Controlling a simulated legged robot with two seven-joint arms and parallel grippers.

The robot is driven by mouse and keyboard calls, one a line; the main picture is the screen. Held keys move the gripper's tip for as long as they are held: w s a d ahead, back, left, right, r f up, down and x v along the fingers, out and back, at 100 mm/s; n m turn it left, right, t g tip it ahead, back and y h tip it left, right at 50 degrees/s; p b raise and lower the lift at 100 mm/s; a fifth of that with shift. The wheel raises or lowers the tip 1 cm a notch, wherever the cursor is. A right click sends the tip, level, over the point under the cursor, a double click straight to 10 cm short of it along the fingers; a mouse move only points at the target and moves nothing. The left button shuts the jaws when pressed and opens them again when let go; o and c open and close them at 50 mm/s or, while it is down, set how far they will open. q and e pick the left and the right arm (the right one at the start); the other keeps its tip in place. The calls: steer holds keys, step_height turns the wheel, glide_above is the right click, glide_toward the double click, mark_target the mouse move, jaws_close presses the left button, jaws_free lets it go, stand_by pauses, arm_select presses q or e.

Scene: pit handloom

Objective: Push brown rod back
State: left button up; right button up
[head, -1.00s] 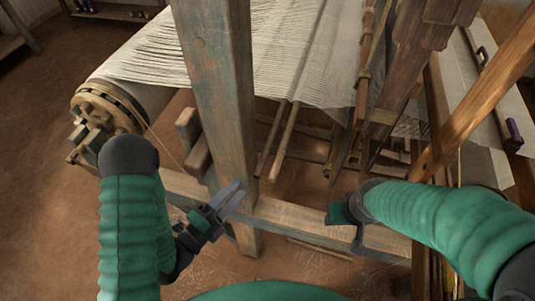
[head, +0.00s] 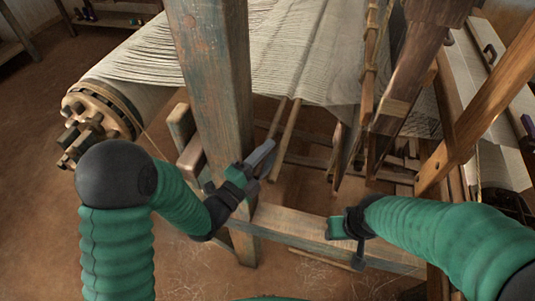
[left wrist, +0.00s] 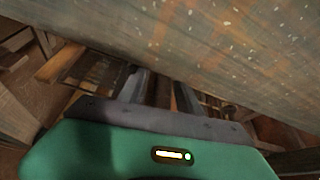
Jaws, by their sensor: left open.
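Two thin brown rods (head: 285,125) slope down side by side below the white warp in the head view. I cannot tell which rod the task means. My left gripper (head: 262,158) is open and empty, beside the right face of the thick wooden post and close to the lower ends of these rods. I cannot tell whether it touches one. In the left wrist view its fingers (left wrist: 146,86) point into the loom's underside, with blurred wooden bars beyond. My right gripper (head: 345,230) is at the front beam; its fingers are mostly hidden.
The weathered upright post (head: 215,90) stands right beside my left gripper. The front beam (head: 300,228) runs low across the loom. The warp roller (head: 100,110) is at the left. A slanted wooden brace (head: 480,110) rises at the right. Bare floor lies at the left.

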arm_select(q)
jaws_close()
steer(key=shift+s+f, duration=0.1)
steer(key=shift+f, duration=0.05)
stand_by(1.1)
